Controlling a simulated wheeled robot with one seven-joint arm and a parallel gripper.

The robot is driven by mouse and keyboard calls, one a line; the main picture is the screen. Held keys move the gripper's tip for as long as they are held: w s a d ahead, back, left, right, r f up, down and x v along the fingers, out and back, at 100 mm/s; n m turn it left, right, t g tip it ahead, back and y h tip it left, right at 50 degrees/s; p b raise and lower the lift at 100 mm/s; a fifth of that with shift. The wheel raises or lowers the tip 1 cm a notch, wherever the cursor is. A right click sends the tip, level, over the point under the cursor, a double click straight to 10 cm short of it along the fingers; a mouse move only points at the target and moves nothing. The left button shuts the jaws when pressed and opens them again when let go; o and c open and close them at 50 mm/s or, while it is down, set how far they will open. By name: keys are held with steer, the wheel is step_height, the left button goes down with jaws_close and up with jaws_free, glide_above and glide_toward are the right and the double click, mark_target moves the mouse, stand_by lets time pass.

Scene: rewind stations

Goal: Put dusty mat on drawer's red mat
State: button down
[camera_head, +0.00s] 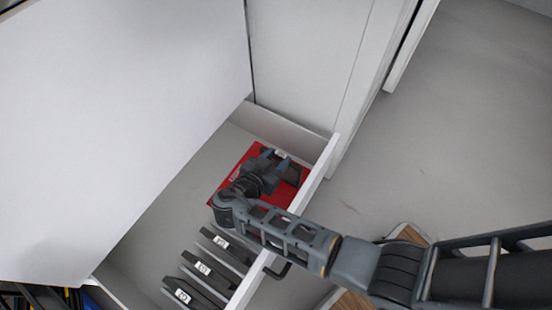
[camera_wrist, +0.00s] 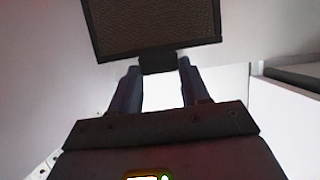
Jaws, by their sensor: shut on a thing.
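The drawer's red mat (camera_head: 229,176) lies on the drawer floor at its right end, partly covered by my arm and gripper. My gripper (camera_head: 277,165) is over the red mat. In the wrist view, my gripper (camera_wrist: 159,66) is shut on the dark tab of the dusty mat (camera_wrist: 152,27), a black-framed panel with a brown meshed face. In the head view the dusty mat (camera_head: 292,174) shows as a dark piece beyond the fingers, over the red mat. I cannot tell whether it touches the red mat.
The open drawer (camera_head: 166,228) has a white front wall (camera_head: 316,176) that my arm crosses. Several dark slabs with white labels (camera_head: 203,268) lie in its near part. A white panel (camera_head: 120,110) covers the left. Open grey floor (camera_head: 450,130) lies right.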

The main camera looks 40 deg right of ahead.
steer(key=c, duration=0.5)
jaws_free()
steer(key=shift+c, duration=0.2)
steer(key=shift+r, duration=0.1)
steer(key=shift+a+r+p, duration=0.15)
steer(key=shift+a+p, duration=0.05)
steer(key=shift+p, duration=0.2)
steer(key=p+v, duration=0.2)
steer(key=v, duration=0.9)
steer(key=shift+s+a, duration=0.2)
steer(key=shift+r, duration=0.1)
